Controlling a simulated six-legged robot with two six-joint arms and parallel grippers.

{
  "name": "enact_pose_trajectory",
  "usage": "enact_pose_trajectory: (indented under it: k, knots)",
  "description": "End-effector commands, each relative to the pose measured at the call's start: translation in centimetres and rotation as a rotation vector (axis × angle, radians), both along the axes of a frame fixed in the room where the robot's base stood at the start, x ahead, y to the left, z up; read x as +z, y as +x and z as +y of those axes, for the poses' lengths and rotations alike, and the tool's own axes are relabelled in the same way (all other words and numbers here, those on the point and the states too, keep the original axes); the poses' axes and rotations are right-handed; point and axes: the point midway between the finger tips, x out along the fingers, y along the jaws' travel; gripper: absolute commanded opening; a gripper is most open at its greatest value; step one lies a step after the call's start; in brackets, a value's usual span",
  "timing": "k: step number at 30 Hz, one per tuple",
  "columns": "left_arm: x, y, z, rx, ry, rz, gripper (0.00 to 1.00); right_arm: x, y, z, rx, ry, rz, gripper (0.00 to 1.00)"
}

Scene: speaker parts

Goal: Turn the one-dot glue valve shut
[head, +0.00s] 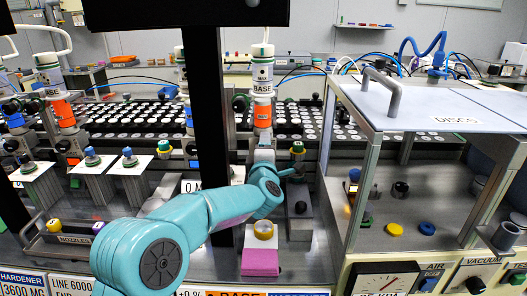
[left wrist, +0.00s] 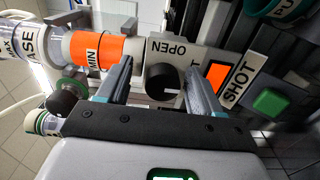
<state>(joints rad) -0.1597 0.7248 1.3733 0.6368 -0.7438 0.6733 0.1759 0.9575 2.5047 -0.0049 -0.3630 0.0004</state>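In the left wrist view, my left gripper (left wrist: 157,70) is open, with one finger on each side of a dark round valve knob (left wrist: 160,82). I cannot tell if the fingers touch it. The orange-banded BASE cylinder (left wrist: 95,50) adjoins the valve. In the head view, this cylinder (head: 262,90) stands upright above my teal left arm's end (head: 265,182); the valve is mostly hidden there. No dot mark is readable. My right gripper is not in view.
A green button (left wrist: 270,102) and a SHOT label (left wrist: 238,82) are near the right finger. In the head view, a pink block (head: 261,262) stands below the arm, and a framed DISCS cabinet (head: 410,110) is on the right. Another orange-banded cylinder (head: 62,110) is at left.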

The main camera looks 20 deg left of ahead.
Motion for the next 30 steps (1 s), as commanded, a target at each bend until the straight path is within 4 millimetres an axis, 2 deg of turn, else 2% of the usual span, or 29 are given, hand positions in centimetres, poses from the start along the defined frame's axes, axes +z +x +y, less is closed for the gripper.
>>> enact_pose_trajectory:
  k: [7,11,17,24,30]
  knots:
    - [-0.3,0.0,0.1,0.003,-0.002,0.004,0.65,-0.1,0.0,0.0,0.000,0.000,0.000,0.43]
    - [-0.4,-0.9,-0.1,0.003,-0.002,0.004,0.65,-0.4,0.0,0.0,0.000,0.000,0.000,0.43]
    - [-0.5,-4.6,-1.2,0.000,-0.003,0.004,0.65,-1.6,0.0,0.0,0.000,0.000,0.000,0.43]
    - [-0.4,-10.8,-3.0,0.000,-0.002,0.003,0.65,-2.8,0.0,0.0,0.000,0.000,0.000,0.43]
    - [-0.3,-14.3,-4.0,0.000,-0.002,0.003,0.65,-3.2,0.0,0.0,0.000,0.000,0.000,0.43]
